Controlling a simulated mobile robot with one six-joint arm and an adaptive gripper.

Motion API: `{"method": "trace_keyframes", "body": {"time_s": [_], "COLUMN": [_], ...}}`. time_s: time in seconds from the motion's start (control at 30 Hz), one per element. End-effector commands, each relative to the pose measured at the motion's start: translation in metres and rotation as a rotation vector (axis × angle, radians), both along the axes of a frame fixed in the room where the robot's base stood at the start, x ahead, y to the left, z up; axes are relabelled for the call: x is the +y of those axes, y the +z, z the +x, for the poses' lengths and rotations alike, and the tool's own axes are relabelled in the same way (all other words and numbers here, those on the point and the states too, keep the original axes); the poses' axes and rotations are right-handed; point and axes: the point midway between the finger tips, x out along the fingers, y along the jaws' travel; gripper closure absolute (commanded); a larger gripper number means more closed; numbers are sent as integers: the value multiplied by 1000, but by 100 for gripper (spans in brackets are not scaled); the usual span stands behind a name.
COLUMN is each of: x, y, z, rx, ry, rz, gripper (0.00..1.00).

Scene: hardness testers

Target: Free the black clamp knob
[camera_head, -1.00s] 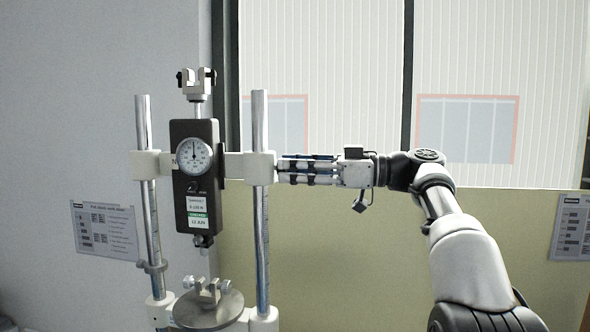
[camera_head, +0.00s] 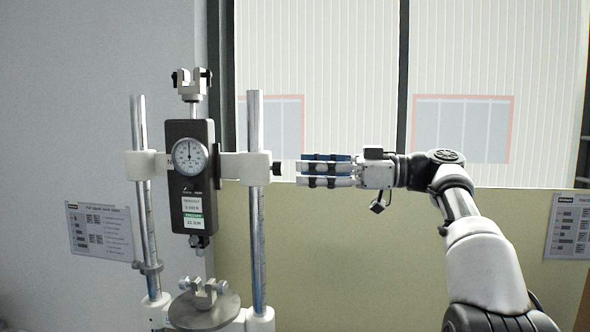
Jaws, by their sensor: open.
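The black clamp knob (camera_head: 277,168) is a small dark stub on the right side of the white clamp block (camera_head: 246,168), which sits around the right steel column (camera_head: 256,230) of the tester. My gripper (camera_head: 300,171) is to the right of the knob at the same height, with its fingers pointing left toward it. The fingers are open, one above the other, with blue pads. A gap shows between the fingertips and the knob, and nothing is held.
The dark gauge body (camera_head: 191,200) with a round dial hangs between the two columns. A round plate (camera_head: 204,309) with a small vise stands below. Printed sheets (camera_head: 99,231) hang left and right.

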Motion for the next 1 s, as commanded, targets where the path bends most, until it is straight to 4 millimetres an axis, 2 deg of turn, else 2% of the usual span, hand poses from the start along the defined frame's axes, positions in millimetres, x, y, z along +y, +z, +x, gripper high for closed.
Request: {"method": "trace_keyframes", "body": {"time_s": [0.1,0.27,0.57,0.7,0.87,1.0], "x": [-18,-29,-30,-23,-2,14], "y": [0,0,0,-2,-22,-57], "z": [-3,-6,-7,-7,-13,-35], "rx": [-1,0,1,53,266,498], "ry": [-2,1,1,-22,-122,-257], "rz": [1,0,0,-18,-91,-182], "gripper": [55,55,55,55,55,55]}}
